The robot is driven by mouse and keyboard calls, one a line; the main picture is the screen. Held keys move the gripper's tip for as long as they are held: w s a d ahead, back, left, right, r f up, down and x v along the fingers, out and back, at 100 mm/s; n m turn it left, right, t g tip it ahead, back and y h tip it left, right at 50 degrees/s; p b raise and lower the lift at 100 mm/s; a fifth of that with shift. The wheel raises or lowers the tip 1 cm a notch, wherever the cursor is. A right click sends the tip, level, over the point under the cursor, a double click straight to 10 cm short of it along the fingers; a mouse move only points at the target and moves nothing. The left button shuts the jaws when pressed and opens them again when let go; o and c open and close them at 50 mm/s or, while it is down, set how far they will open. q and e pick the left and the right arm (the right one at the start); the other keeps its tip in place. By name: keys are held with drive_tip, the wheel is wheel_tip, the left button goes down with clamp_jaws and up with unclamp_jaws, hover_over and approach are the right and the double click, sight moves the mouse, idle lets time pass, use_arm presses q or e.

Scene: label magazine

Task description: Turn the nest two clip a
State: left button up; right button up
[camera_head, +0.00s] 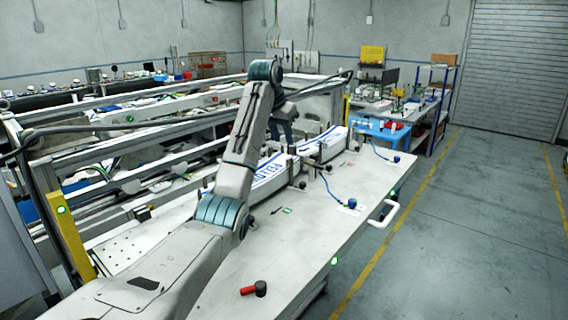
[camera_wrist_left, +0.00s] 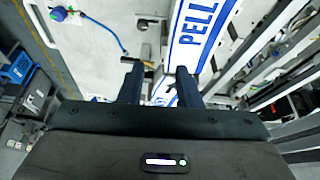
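White label strips with blue lettering lie in the magazine on the table, one nearer (camera_head: 268,172) and one farther back (camera_head: 330,141). The lettered strip (camera_wrist_left: 196,40) also crosses the top of the left wrist view. Small dark clips and posts (camera_head: 301,184) stand along the strips; I cannot tell which is clip a of nest two. My right gripper is out of view.
A red-handled black tool (camera_head: 254,289) lies on the table's (camera_head: 300,255) near part. Blue knobs (camera_head: 352,203) with cables lie on the right side. A white handle (camera_head: 384,214) juts from the right edge. Metal rails (camera_head: 110,140) run along the left.

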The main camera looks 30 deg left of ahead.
sight(287, 159)
use_arm(q)
drive_tip(key=p+x, duration=0.1)
drive_tip(key=x, duration=0.1)
drive_tip(key=p+x, duration=0.1)
drive_tip(key=x, duration=0.2)
drive_tip(key=a+p+x, duration=0.1)
drive_tip(key=x, duration=0.2)
drive_tip(key=shift+p, duration=0.3)
drive_tip(key=shift+w+d+f, duration=0.1)
drive_tip(key=shift+w+f, duration=0.1)
drive_tip(key=shift+f, duration=0.25)
drive_tip(key=shift+w+f, duration=0.1)
drive_tip(key=shift+f, duration=0.1)
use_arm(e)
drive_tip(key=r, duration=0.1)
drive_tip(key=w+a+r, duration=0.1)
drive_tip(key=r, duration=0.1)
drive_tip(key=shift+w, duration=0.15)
use_arm(q)
clamp_jaws()
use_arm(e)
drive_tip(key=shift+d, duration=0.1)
